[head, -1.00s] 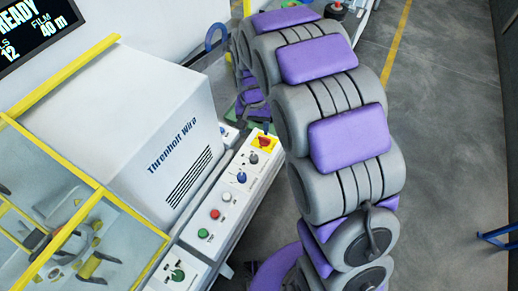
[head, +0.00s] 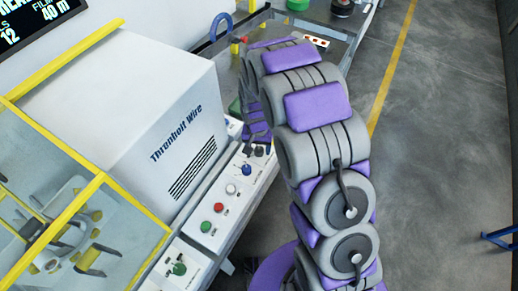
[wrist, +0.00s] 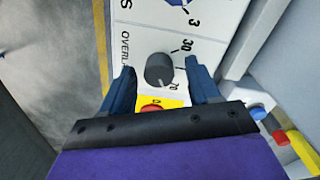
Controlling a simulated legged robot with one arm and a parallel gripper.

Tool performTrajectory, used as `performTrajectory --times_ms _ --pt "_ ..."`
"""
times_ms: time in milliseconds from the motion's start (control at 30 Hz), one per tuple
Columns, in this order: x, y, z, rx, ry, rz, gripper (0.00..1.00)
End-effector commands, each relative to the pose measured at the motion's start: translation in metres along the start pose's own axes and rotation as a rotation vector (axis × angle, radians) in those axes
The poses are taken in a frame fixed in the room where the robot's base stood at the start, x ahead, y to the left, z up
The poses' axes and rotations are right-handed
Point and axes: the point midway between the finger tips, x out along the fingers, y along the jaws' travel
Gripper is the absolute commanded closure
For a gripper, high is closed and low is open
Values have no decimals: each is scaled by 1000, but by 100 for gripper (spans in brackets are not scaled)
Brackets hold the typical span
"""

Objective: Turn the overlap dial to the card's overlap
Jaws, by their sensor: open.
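The overlap dial (wrist: 158,70) is a dark grey round knob on a white panel, with part of the word "OVERLAP" beside it. Its scale shows 30 and, lower, a number ending in 0 whose first digit is unclear. The dial's pale mark seems to face that lower number. My gripper (wrist: 160,82) is open, with one blue finger on each side of the dial; contact cannot be told. In the head view, my gripper (head: 256,138) is over the far end of the panel, near the dark dial (head: 258,151). I cannot make out the card.
A blue knob (head: 246,169) sits beside the dial on the panel. A red control on a yellow plate (wrist: 152,104) lies partly under my gripper. Red (head: 219,207) and green (head: 205,226) buttons are nearer. The white machine housing (head: 150,120) stands to the left.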

Motion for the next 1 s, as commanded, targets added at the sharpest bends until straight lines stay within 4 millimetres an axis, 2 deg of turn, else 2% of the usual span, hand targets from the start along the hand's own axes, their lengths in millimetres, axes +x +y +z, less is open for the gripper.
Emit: performTrajectory --times_ms 133,400,1000 --pt "8 2 -1 0 0 -2 39" --pt "7 5 -2 0 0 -7 39" --pt "8 1 0 0 0 -3 95"
